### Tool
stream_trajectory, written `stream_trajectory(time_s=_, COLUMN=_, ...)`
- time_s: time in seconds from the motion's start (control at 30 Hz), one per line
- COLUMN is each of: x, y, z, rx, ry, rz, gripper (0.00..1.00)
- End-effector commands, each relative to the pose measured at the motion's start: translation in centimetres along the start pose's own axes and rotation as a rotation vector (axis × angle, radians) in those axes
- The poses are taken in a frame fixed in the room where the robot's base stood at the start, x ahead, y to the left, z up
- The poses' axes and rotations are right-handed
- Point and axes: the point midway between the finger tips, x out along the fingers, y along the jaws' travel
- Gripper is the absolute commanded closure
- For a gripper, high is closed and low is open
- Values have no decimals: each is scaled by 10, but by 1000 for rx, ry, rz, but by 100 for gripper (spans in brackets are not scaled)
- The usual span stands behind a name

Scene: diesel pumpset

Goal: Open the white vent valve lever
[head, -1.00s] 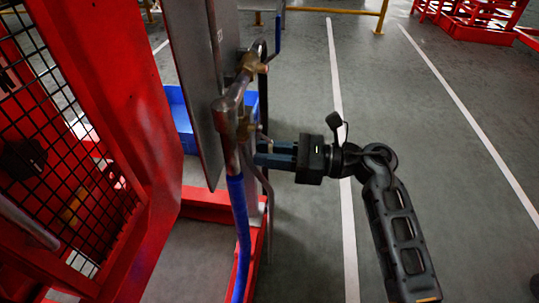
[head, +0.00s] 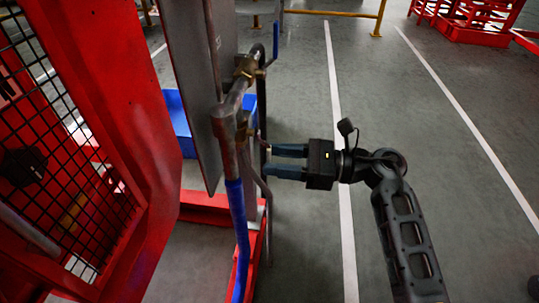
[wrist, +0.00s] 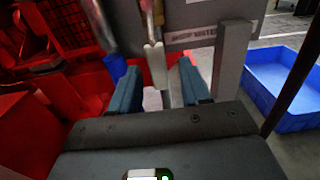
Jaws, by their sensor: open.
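The white vent valve lever (wrist: 154,60) hangs below a brass valve body in the wrist view. It shows between my two fingers, near their tips, with no clear contact. In the head view the lever is small and hard to make out beside the brass valve fitting (head: 244,130) on the pipe. My gripper (head: 270,160) is open, its blue-grey fingers pointing left at the pipework. It also shows in the wrist view (wrist: 158,78), with one finger on each side of the lever.
A blue hose (head: 239,235) runs down from the metal pipe. A grey panel (head: 196,90) stands behind the pipe, beside the red frame (head: 115,110) with mesh. A blue tray (wrist: 283,90) sits on the floor. Open floor lies right of my arm.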

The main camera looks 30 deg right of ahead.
Motion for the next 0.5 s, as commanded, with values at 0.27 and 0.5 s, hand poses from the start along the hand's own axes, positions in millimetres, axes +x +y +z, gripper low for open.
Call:
stream_trajectory(time_s=0.27, x=-44, y=-1, z=2, rx=0, ry=0, rz=-3, gripper=53)
stream_trajectory(time_s=0.5, x=-55, y=0, z=0, rx=-1, ry=0, rz=-1, gripper=53)
